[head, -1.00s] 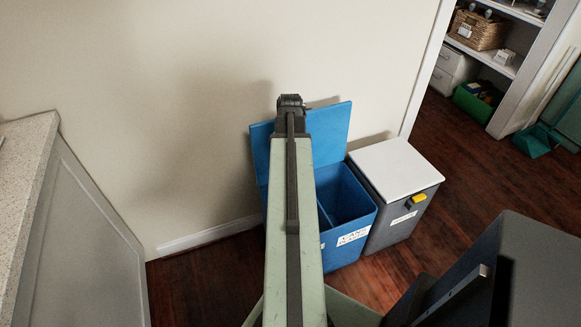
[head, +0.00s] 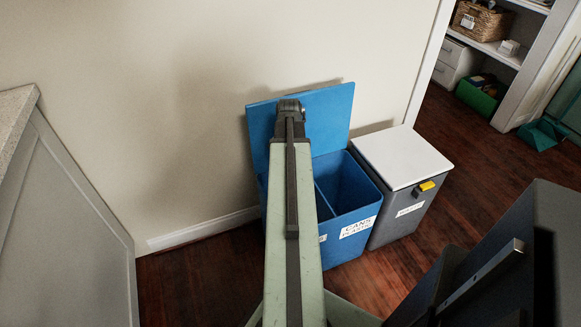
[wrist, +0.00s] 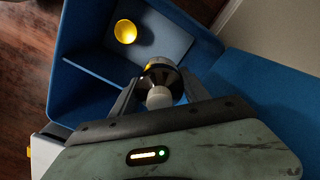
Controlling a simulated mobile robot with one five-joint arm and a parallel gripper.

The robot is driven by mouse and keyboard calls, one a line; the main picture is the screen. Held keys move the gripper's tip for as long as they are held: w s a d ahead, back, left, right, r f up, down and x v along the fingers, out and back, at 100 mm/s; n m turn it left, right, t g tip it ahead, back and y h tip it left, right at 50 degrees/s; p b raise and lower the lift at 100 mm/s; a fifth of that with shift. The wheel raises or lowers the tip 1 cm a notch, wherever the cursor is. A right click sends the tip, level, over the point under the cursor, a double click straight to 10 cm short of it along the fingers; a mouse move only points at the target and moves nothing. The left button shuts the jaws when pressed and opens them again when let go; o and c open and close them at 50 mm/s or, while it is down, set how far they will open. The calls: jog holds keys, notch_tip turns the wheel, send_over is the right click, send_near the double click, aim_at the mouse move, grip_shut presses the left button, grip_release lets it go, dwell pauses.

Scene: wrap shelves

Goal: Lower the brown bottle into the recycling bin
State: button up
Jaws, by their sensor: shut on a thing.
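The recycling bin (head: 352,215) is a blue box with its lid (head: 335,105) raised against the wall. A divider splits it, and a label reading CANS PLASTIC is on the right front. My gripper (wrist: 158,84) is shut on the brown bottle (wrist: 162,75), which looks dark with a yellow band and a pale top facing the wrist camera. In the wrist view the bottle overlaps the bin's opening (wrist: 75,30); its depth is hard to tell. A round yellow object (wrist: 125,32) lies in the same compartment. In the head view my arm hides the bottle and the left compartment.
A grey bin with a shut white lid (head: 398,158) stands close at the right. A pale wall is behind the bins. A counter (head: 75,210) stands at the left. Shelves with a basket (head: 481,21) and a green box (head: 485,97) are beyond the doorway.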

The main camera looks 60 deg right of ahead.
dwell(0.4)
jog(key=shift+f+b, duration=10)
jog(key=shift+f, duration=0.05)
jog(key=shift+r, duration=0.1)
jog(key=o, duration=1.6)
jog(key=shift+c, duration=0.2)
notch_tip(320, 180, up, 8)
jog(key=p, duration=0.8)
